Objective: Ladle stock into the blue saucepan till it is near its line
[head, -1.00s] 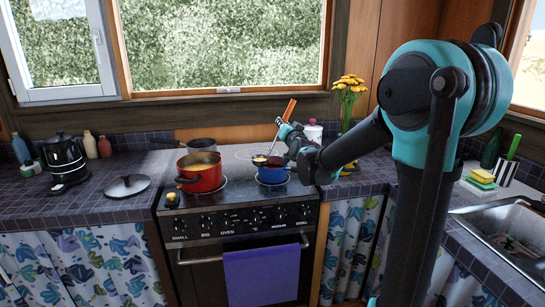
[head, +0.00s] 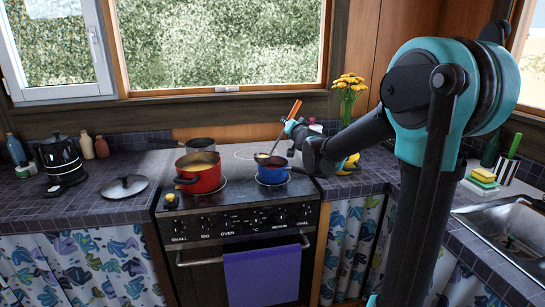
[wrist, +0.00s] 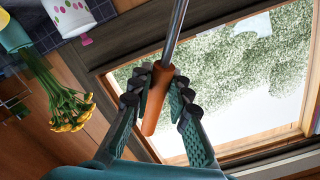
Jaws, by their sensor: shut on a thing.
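The blue saucepan (head: 271,175) stands on the front right of the stove. The red pot (head: 200,180) stands to its left with brownish stock (head: 202,158) in it. My gripper (head: 291,127) is shut on the ladle's orange handle (wrist: 154,108), and the wrist view shows both fingers (wrist: 155,92) around it. The ladle's steel shaft (head: 278,138) slants down to its bowl (head: 262,157), which is at the left of the saucepan's top. Whether the bowl touches the rim is unclear. The saucepan's level and line are too small to make out.
A grey pan (head: 200,143) stands behind the red pot. A lid (head: 125,187) lies on the left counter (head: 100,205), near a black pot (head: 60,157). Yellow flowers (head: 349,88) stand behind my arm. The sink (head: 510,225) and sponges (head: 483,177) are at the right.

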